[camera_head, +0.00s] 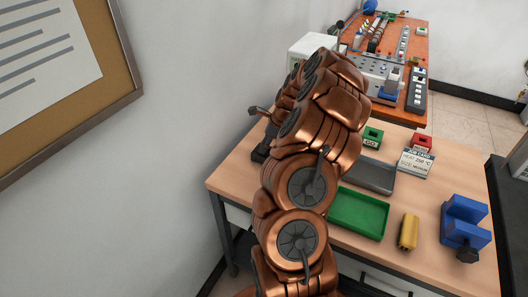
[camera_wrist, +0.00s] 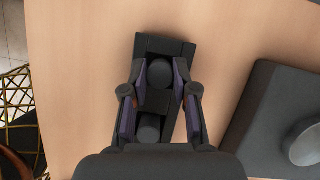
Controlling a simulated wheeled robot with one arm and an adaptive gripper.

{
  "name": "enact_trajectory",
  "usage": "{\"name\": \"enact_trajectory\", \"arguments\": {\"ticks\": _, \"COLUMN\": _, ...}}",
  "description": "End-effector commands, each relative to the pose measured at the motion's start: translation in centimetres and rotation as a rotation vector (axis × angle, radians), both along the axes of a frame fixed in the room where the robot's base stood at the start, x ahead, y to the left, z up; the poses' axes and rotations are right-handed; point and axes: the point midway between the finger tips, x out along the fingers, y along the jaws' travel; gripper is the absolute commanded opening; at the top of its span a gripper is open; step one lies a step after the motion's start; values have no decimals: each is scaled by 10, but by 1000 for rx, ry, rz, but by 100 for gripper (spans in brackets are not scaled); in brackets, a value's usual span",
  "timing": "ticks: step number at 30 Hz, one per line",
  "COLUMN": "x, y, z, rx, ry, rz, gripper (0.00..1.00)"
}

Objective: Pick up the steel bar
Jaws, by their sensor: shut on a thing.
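In the wrist view a black block-shaped holder (camera_wrist: 158,45) stands on the wooden table. Two dark grey round bar ends show in it from above. My gripper (camera_wrist: 160,78) has its two fingers on either side of the farther bar end, the steel bar (camera_wrist: 159,72), and is shut on it. The nearer bar end (camera_wrist: 149,130) sits between the finger bases, closer to my palm. The bar's lower part is hidden. In the head view my copper-coloured arm hides the gripper and the bar; only part of a black block (camera_head: 262,150) shows at the table's left.
The table (camera_head: 235,165) also bears a green tray (camera_head: 358,212), a grey tray (camera_head: 372,175), a job card (camera_head: 415,163), a yellow piece (camera_head: 409,232) and a blue fixture (camera_head: 463,222). A wall is close on the left. A dark slab (camera_wrist: 275,115) lies right of the holder.

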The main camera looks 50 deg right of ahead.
Motion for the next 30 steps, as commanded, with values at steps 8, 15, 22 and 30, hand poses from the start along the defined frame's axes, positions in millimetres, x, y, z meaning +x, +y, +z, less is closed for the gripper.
{"name": "enact_trajectory", "arguments": {"ticks": 8, "x": 0, "y": 0, "z": 0, "rx": 1, "ry": 0, "rz": 0, "gripper": 0}}
{"name": "enact_trajectory", "arguments": {"ticks": 15, "x": 0, "y": 0, "z": 0, "rx": 1, "ry": 0, "rz": 0, "gripper": 0}}
{"name": "enact_trajectory", "arguments": {"ticks": 22, "x": 0, "y": 0, "z": 9, "rx": 0, "ry": 0, "rz": 0, "gripper": 0}}
{"name": "enact_trajectory", "arguments": {"ticks": 30, "x": -13, "y": -15, "z": 34, "rx": -1, "ry": -1, "rz": -5, "gripper": 0}}
